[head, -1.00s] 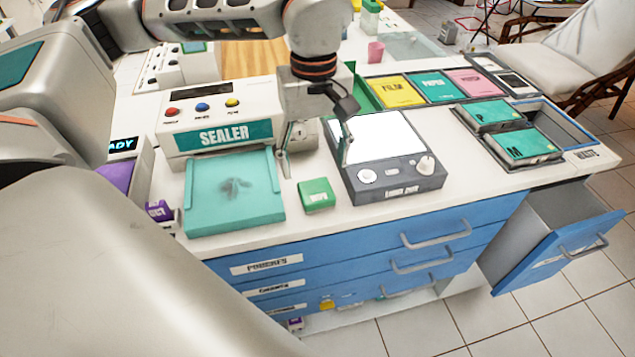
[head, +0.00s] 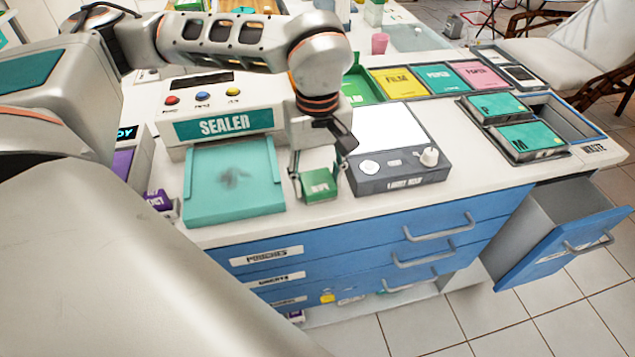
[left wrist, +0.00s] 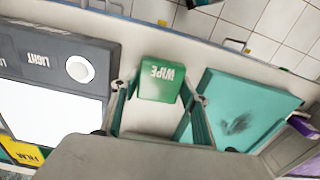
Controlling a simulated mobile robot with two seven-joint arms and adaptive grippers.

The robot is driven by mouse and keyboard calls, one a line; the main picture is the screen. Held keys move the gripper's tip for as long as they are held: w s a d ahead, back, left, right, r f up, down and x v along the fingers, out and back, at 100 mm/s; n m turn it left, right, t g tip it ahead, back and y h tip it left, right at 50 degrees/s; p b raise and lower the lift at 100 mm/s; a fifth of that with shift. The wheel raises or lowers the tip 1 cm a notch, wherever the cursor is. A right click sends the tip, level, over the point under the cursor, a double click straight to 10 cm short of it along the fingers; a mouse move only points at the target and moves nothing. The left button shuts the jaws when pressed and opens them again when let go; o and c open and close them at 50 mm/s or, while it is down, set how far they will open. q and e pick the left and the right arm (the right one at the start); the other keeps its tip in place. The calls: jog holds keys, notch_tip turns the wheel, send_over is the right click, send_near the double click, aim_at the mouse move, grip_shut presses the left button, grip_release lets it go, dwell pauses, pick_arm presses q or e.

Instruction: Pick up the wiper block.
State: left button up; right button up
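The wiper block is a small green box (head: 320,186) on the white counter, between the teal sealer pad and the light box. It also shows in the left wrist view (left wrist: 160,82), with "WIPE" readable upside down on its top. My left gripper (head: 316,177) is open and points down at the block, one finger on each side. In the left wrist view the gripper (left wrist: 159,94) shows gaps between its fingers and the block. Whether its tips reach the counter is unclear. My right gripper is not in view.
The sealer's teal pad (head: 234,190) lies close on the left. The grey light box (head: 399,173) with its knob stands close on the right. The counter's front edge is just in front. An open blue drawer (head: 573,236) sticks out at the right.

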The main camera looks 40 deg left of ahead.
aim_at(317, 180)
pick_arm(q)
jog(key=c, duration=0.4)
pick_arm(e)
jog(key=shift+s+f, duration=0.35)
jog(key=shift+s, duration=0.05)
pick_arm(q)
jog(key=shift+r, duration=0.1)
notch_tip(317, 180, up, 20)
jog(key=p, duration=0.3)
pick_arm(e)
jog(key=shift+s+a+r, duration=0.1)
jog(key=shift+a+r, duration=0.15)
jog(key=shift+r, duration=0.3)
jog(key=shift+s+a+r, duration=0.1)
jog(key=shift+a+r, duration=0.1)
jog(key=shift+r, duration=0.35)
